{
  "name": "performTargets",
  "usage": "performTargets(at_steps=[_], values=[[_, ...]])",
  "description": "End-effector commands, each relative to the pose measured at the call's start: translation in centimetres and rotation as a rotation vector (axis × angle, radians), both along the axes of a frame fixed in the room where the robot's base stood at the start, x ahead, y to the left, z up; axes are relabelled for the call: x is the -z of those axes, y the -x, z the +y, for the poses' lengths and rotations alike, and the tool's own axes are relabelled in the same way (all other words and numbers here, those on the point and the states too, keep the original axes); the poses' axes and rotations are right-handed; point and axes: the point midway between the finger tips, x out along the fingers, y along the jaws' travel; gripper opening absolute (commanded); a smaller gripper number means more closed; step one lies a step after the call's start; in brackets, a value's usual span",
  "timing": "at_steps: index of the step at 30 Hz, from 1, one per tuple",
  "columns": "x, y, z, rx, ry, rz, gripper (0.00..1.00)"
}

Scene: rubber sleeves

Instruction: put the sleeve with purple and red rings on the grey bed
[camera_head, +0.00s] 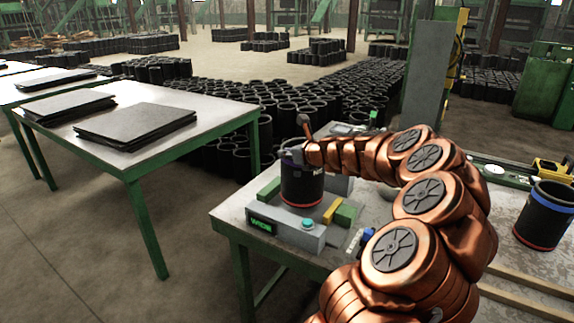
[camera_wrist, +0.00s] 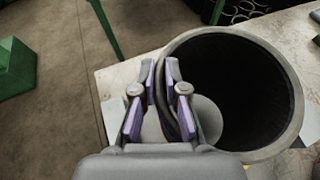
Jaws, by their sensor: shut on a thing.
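My gripper (camera_head: 291,152) is shut on the rim wall of a black sleeve (camera_head: 302,188). A red ring shows near the sleeve's lower end; its upper part is partly hidden by my gripper, so a purple ring is not clear. The sleeve is upright over the grey bed (camera_head: 304,238), between green blocks; I cannot tell if its base touches the bed. In the wrist view the gripper (camera_wrist: 166,95) has purple-lined fingers, one inside and one outside the wall of the open sleeve (camera_wrist: 285,85).
Another black sleeve (camera_head: 545,215) with blue and red rings stands on the worktable (camera_head: 232,213) at right. The bed has a green display (camera_head: 261,225) and a teal button (camera_head: 308,223). A table (camera_head: 195,130) with dark sheets (camera_head: 135,125) stands at left. Many black sleeves cover the floor behind.

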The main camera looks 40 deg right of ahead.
Motion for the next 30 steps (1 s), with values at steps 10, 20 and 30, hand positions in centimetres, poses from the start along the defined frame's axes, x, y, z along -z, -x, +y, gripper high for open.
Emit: performTargets(at_steps=[10,20,30], values=[[3.0,0.0,0.0,0.001,0.001,-0.002,0.0],[3.3,0.0,0.0,0.001,0.003,-0.002,0.0],[3.5,0.0,0.0,0.001,0.001,0.0,0.38]])
